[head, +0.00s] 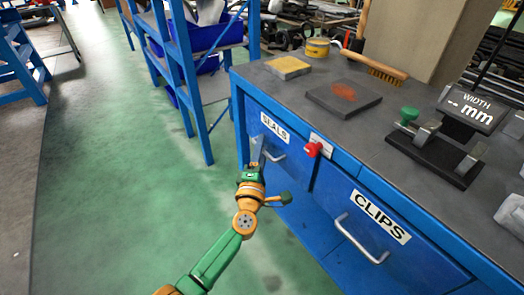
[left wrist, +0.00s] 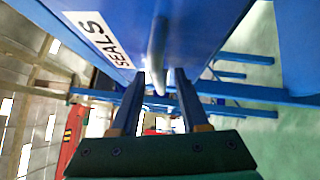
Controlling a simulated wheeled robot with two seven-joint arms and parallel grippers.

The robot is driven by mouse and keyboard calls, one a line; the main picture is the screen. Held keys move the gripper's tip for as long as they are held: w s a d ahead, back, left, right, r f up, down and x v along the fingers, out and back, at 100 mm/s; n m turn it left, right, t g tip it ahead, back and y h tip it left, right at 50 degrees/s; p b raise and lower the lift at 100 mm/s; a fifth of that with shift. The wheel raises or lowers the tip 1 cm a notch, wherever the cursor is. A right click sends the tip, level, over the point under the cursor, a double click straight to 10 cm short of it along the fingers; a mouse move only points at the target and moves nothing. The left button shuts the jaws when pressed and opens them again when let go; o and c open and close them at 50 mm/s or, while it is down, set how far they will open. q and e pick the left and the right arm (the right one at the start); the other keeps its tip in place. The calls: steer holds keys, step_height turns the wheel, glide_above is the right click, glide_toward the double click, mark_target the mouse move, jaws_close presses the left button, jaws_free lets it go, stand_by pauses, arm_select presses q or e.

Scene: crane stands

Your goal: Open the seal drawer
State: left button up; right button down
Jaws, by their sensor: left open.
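The seal drawer (head: 262,118) is the blue front with the white SEALS label (head: 275,126) at the left of the workbench. It looks flush with the bench. Its grey bar handle (head: 277,157) shows below the label. My left gripper (head: 259,152) is at the handle's left end, open. In the left wrist view the handle (left wrist: 158,45) runs down towards the gap between the fingertips of my left gripper (left wrist: 160,78). Nothing is gripped, and I cannot tell whether a finger touches the handle. My right gripper is not in view.
A red knob (head: 313,149) sticks out right of the seal drawer. The CLIPS drawer (head: 375,225) with its own handle (head: 360,240) is further right. A blue shelf rack (head: 187,75) stands behind at left. The green floor (head: 110,180) at left is clear.

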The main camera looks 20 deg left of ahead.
arm_select(q)
jaws_close()
stand_by(1.4)
